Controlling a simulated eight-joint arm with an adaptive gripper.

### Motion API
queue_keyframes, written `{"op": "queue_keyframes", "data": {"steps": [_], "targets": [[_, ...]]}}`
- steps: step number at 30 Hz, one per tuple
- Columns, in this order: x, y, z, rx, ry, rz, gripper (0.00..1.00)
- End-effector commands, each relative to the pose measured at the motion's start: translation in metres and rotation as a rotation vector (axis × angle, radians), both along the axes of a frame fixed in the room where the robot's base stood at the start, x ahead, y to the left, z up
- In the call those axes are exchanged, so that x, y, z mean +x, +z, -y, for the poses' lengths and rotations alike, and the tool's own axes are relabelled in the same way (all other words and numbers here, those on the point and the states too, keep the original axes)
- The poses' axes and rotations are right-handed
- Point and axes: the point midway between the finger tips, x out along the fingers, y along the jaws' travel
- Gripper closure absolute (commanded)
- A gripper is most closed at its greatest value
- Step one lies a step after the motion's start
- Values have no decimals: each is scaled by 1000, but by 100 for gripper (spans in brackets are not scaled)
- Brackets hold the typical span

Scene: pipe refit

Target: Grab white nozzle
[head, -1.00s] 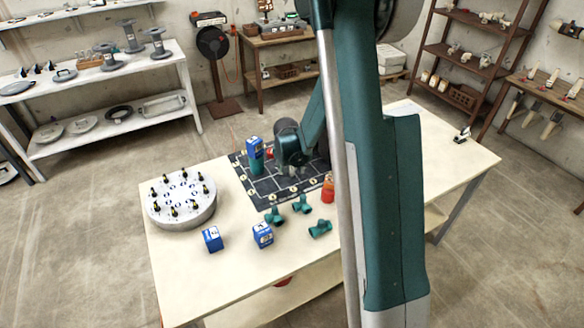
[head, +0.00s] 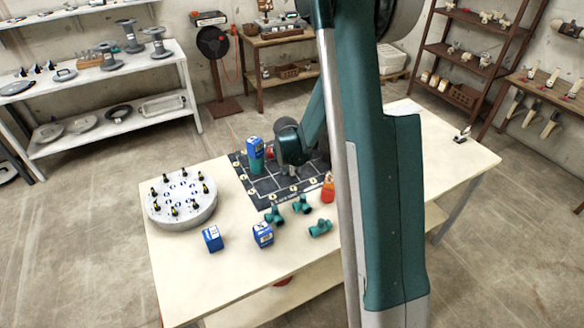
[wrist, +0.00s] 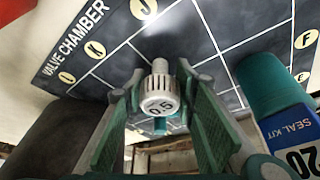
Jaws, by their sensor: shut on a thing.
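The white nozzle (wrist: 159,92), marked 0.5, sits between the two fingers of my gripper (wrist: 160,100) in the wrist view. The fingertips close on it from left and right. Its narrow stem points away from the camera, toward the dark mat (wrist: 190,35). I cannot tell whether it touches the mat.
On the table are teal fittings (head: 302,205), blue boxes (head: 212,238), an orange bottle (head: 328,190) and a round grey stand (head: 182,212).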

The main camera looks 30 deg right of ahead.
Motion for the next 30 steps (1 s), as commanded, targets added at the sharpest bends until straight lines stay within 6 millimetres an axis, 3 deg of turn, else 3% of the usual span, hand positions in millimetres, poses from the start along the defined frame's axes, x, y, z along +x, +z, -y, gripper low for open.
{"op": "queue_keyframes", "data": {"steps": [8, 21, 30], "targets": [[0, 16, 0, 0, 0, 0, 82], [0, 72, 0, 0, 0, 0, 82], [0, 97, 0, 0, 0, 0, 82]]}}
